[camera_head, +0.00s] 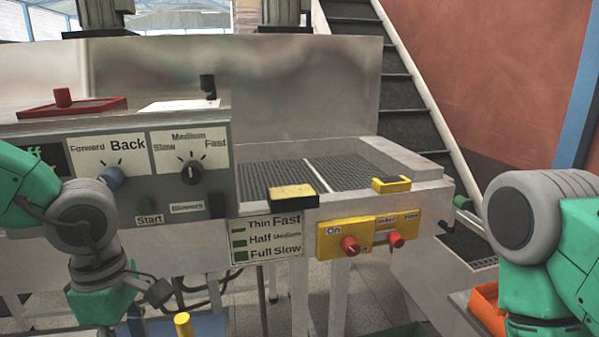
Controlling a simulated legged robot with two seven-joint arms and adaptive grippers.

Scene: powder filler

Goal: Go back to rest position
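My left arm (95,225) comes in from the left and bends downward in front of the machine's left part. My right arm (530,225) stands at the right edge, apart from the machine, and also runs down out of the picture. Both grippers are below the lower edge, so neither their fingers nor anything in them shows. My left arm overlaps the panel's lower left in the picture.
A yellow switch panel (375,222) with two red knobs is on the machine's front right. A dark grated top (345,172) lies behind it. Stairs (385,85) rise behind. An orange bin (487,309) is low by my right arm. Floor shows between the machine's legs.

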